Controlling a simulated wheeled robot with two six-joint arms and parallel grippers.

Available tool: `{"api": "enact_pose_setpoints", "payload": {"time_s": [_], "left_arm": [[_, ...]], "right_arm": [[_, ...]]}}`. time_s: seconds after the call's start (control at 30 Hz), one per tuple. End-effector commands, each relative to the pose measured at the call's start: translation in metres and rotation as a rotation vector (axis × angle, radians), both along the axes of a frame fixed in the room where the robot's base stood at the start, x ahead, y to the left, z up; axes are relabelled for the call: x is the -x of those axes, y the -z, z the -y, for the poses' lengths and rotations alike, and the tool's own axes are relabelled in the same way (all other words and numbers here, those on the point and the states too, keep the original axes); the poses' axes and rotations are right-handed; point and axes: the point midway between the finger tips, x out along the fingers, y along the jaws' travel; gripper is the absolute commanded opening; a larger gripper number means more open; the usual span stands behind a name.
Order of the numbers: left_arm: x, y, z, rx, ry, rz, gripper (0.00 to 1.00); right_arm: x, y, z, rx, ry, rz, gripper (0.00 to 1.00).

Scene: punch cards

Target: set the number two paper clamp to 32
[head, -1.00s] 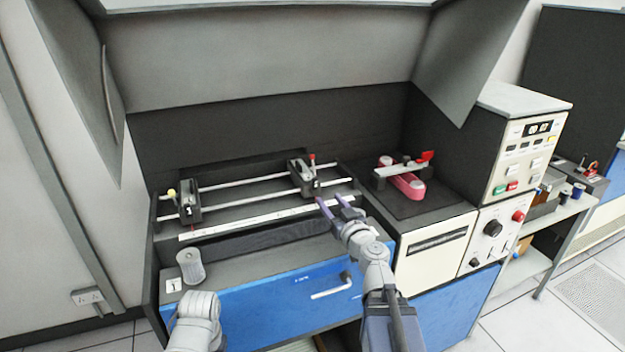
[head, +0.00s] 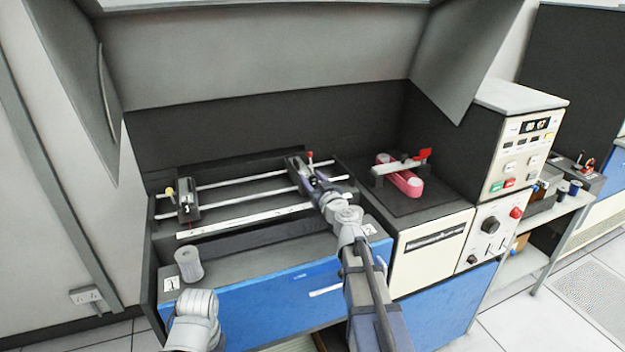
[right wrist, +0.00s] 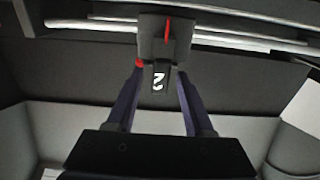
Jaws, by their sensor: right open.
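My left gripper is not in view; only part of my left arm shows at the lower left.
A second clamp with a yellow knob (head: 187,200) sits at the left of the rails (head: 240,178). A grey spool (head: 188,264) stands on the front ledge. A pink part (head: 402,180) with a red lever lies on the right-hand unit, beside the control box (head: 520,150).

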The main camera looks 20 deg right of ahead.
Motion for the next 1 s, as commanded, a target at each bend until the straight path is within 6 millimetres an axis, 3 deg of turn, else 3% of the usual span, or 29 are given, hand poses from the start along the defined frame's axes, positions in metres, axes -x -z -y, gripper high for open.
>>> {"api": "enact_pose_setpoints", "payload": {"time_s": [0.27,0.7,1.0], "left_arm": [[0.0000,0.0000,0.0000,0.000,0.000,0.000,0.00],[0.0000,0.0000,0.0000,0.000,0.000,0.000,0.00],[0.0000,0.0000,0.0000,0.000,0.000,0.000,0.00]], "right_arm": [[-0.0013,0.0000,-0.0002,0.000,0.000,0.000,0.50],[-0.0012,0.0000,-0.0001,0.000,0.000,0.000,0.01],[-0.0012,0.0000,-0.0001,0.000,0.000,0.000,0.00]]}}
